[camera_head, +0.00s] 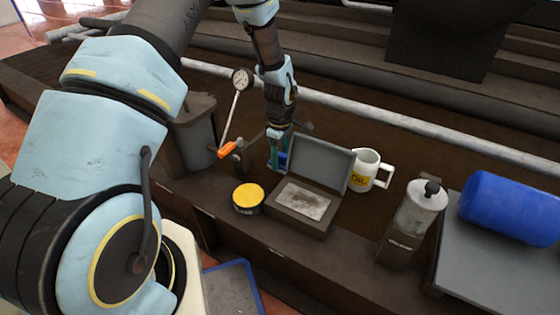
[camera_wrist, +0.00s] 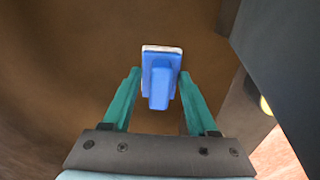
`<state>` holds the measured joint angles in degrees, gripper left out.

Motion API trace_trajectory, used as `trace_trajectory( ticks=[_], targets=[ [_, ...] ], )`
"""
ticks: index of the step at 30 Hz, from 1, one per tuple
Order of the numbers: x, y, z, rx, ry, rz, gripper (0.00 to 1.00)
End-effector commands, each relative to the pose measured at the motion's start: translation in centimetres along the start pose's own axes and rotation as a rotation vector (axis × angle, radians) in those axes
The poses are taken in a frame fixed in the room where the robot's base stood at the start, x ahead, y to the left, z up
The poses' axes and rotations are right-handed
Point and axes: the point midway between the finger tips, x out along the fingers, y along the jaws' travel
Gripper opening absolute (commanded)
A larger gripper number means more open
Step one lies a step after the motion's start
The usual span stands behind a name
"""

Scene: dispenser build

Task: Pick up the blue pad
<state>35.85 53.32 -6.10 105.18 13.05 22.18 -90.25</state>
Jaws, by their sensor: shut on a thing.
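The blue pad (camera_wrist: 160,82) shows in the wrist view as a blue block with a raised grip and a pale edge at its far side. The teal fingers of my gripper (camera_wrist: 159,78) stand on either side of its grip and are shut on it. In the head view, my gripper (camera_head: 277,155) points down behind the open grey box, and a bit of the blue pad (camera_head: 283,160) shows at its fingertips. I cannot tell whether the pad touches the bench.
The open grey box (camera_head: 292,217) has its lid raised close to my gripper.

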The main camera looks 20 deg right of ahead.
Motion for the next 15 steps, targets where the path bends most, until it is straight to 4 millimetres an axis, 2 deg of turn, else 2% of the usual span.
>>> trace_trajectory(
  ticks=[5, 15],
  targets=[
    [-1.2, 0.1, 0.0, 0.000, 0.001, 0.002, 0.03],
    [-7.8, 0.1, 0.0, 0.001, 0.001, 0.003, 0.03]
  ],
)
